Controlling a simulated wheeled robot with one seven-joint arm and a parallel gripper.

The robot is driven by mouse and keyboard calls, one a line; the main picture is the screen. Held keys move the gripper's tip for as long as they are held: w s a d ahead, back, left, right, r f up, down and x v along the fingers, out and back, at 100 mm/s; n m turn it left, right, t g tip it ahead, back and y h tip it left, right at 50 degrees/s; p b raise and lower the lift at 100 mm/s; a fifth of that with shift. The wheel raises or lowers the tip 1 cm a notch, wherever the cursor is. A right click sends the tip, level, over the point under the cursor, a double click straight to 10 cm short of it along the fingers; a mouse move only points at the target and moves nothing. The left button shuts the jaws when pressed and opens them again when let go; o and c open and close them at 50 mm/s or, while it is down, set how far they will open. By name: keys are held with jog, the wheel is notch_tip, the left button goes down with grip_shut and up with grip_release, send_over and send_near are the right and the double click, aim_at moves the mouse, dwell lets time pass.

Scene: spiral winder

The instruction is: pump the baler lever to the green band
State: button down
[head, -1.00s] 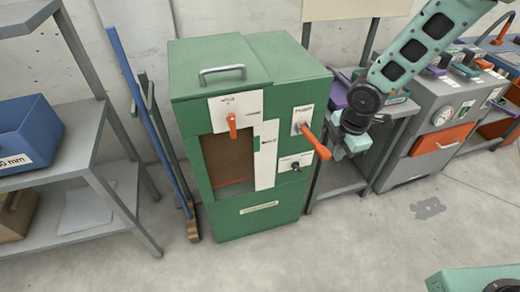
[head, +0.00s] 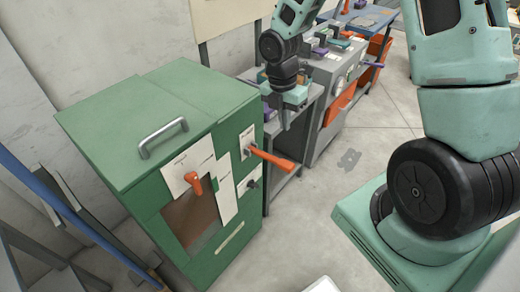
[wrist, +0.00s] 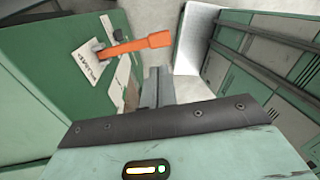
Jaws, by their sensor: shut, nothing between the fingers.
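The baler (head: 95,125) is a green cabinet at the left in the head view. Its orange pump lever (head: 272,158) sticks out from a white plate on the front. The lever also shows in the wrist view (wrist: 140,46), beside a plate whose lettering appears to read PUMPED. My gripper (head: 283,120) is behind the lever in the head view, apart from it. In the wrist view its grey fingers (wrist: 158,80) are together and empty, just short of the lever. A white strip (head: 226,190) runs down the baler front; I cannot make out a green band on it.
A second orange handle (head: 195,183) sits above the baler's front opening, and a dark knob (head: 251,184) below the lever. A grey bench (head: 283,165) and grey machine (head: 332,105) stand beyond. Blue bar (head: 65,205) leans at left.

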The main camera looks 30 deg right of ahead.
aim_at(286, 164)
jog(key=shift+w+a+r, duration=0.1)
jog(key=shift+a+r, duration=0.05)
jog(key=shift+r, duration=0.1)
jog(key=shift+f, duration=0.15)
jog(key=f, duration=0.4)
jog(key=s+f+p, duration=0.1)
jog(key=f, duration=0.4)
jog(key=s+f, duration=0.1)
jog(key=f, duration=0.3)
jog(key=shift+d+f, duration=0.3)
jog(key=shift+d, duration=0.1)
jog(key=shift+w+f, duration=0.1)
